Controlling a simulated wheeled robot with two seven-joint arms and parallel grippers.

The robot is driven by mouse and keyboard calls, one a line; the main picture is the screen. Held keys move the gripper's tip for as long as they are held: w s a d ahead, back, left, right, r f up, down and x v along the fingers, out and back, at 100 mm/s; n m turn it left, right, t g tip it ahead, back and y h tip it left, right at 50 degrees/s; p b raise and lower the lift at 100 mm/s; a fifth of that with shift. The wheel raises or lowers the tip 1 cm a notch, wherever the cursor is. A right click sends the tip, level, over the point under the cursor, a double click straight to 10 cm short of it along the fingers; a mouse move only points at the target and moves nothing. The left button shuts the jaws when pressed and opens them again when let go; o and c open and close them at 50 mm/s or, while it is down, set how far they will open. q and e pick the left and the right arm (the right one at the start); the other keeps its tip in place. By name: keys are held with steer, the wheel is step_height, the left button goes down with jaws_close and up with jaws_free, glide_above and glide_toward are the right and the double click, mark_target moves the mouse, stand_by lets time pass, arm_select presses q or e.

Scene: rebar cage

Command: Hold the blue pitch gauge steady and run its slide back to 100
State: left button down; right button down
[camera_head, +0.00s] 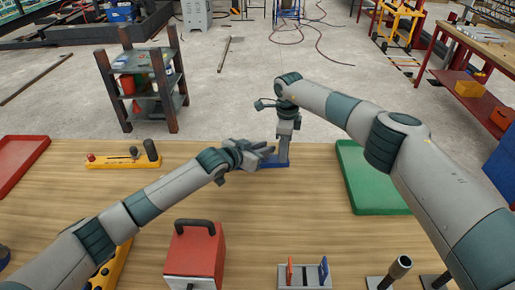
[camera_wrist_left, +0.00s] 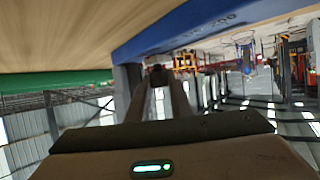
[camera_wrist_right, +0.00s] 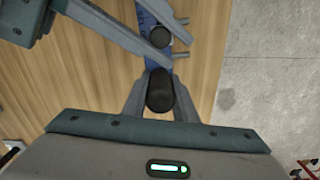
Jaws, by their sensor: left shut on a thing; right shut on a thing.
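The blue pitch gauge (camera_head: 276,163) lies on the wooden table, mostly hidden under my two grippers in the head view. The left wrist view shows its blue bar (camera_wrist_left: 205,22) close up, with a printed 200. My right gripper (camera_wrist_right: 160,98) comes down from above and is shut on an upright dark, rounded grip (camera_wrist_right: 160,88) at the gauge. My left gripper (camera_head: 268,149) reaches in low from the left and is shut on a smaller round dark knob (camera_wrist_right: 160,36) on the bar. The slide's reading is hidden, and I cannot tell which grip belongs to the slide.
A green tray (camera_head: 362,180) lies right of the gauge. A yellow fixture with pegs (camera_head: 120,162) is at the left; a red box with a handle (camera_head: 194,255) and a grey rack (camera_head: 304,276) stand in front. The gauge is near the table's far edge.

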arm_select(q)
steer(key=shift+d, duration=0.1)
steer(key=c, duration=1.6)
jaws_free()
steer(key=shift+s, duration=0.1)
steer(key=shift+a, duration=0.75)
steer(key=a, duration=0.3)
steer(key=shift+s+a, duration=0.1)
steer(key=shift+s, duration=0.2)
steer(key=v, duration=1.1)
steer(key=shift+w+d+r+m+t+h, duration=0.15)
steer(key=shift+w+r+m+t+h, duration=0.55)
steer(key=shift+w+r+m, duration=1.55)
steer(key=shift+w+d+r+m+t+h, duration=0.15)
steer(key=shift+w+r+m+t+h, duration=0.9)
steer(key=shift+r+m, duration=2)
steer(key=shift+w+d+r+m+t+h, duration=0.1)
steer(key=shift+w+r+m+t+h, duration=0.25)
steer(key=shift+w+r+m, duration=2.35)
